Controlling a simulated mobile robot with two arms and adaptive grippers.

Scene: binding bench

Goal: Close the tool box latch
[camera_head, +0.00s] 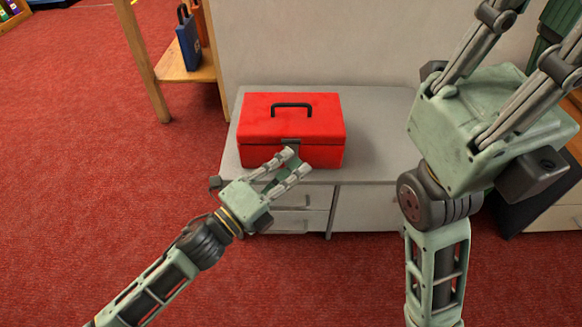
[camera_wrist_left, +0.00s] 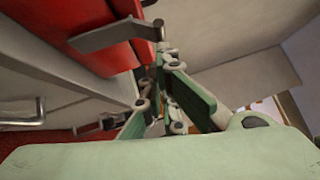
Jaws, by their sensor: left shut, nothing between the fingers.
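The red tool box (camera_head: 260,122) sits on the grey cabinet with its lid down and a dark handle on top. Its grey metal latch (camera_head: 290,142) is at the middle of the front face. In the left wrist view the latch (camera_wrist_left: 112,36) sticks out from the red front as a flat plate. My left gripper (camera_head: 297,161) is shut and empty, just in front of the box and by the latch; contact cannot be told. Its fingers show in the left wrist view (camera_wrist_left: 168,88). My right gripper (camera_head: 512,55) is raised at the right, fingertips cut off by the frame.
The grey cabinet top (camera_head: 375,135) has free room right of the box. Drawers with bar handles (camera_head: 300,222) are below its front edge. A wooden shelf (camera_head: 180,70) with a blue binder (camera_head: 188,42) stands at the back left. Red carpet (camera_head: 90,180) is clear at the left.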

